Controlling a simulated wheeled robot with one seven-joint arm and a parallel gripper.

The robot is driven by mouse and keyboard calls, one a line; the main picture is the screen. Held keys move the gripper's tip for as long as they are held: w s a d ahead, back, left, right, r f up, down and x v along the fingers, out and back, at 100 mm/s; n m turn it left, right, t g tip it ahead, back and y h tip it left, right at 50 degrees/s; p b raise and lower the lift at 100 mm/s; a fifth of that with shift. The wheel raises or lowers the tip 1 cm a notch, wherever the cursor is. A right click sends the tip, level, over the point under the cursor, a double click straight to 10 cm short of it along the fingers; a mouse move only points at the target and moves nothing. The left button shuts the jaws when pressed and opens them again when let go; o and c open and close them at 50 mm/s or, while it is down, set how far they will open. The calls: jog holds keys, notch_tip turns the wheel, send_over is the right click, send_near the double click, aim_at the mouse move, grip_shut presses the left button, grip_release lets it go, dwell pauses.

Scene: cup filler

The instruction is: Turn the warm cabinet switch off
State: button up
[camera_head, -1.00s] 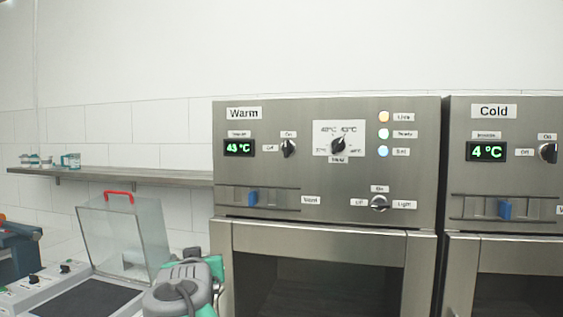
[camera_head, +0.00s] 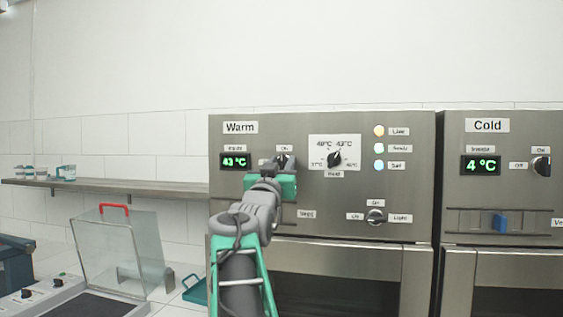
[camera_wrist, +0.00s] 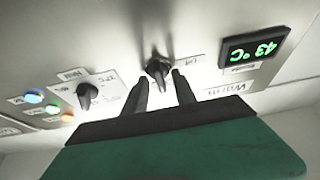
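The warm cabinet (camera_head: 395,210) stands in the middle of the head view, with its "Warm" label and 43 °C display. Its On/Off switch is a dark knob (camera_wrist: 157,68) right of that display, partly hidden by my gripper (camera_head: 276,163) in the head view. The knob looks about upright, toward the "On" label. In the wrist view, which shows the panel upside down, my gripper (camera_wrist: 159,76) is open, its two dark fingers apart on either side of the knob. I cannot tell whether they touch it.
A temperature dial (camera_head: 335,159) and indicator lights (camera_head: 379,148) sit right of the switch. The light knob (camera_head: 375,216) is below. The cold cabinet (camera_head: 455,215) stands at the right.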

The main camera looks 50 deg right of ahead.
jog(key=shift+c, duration=0.5)
grip_shut()
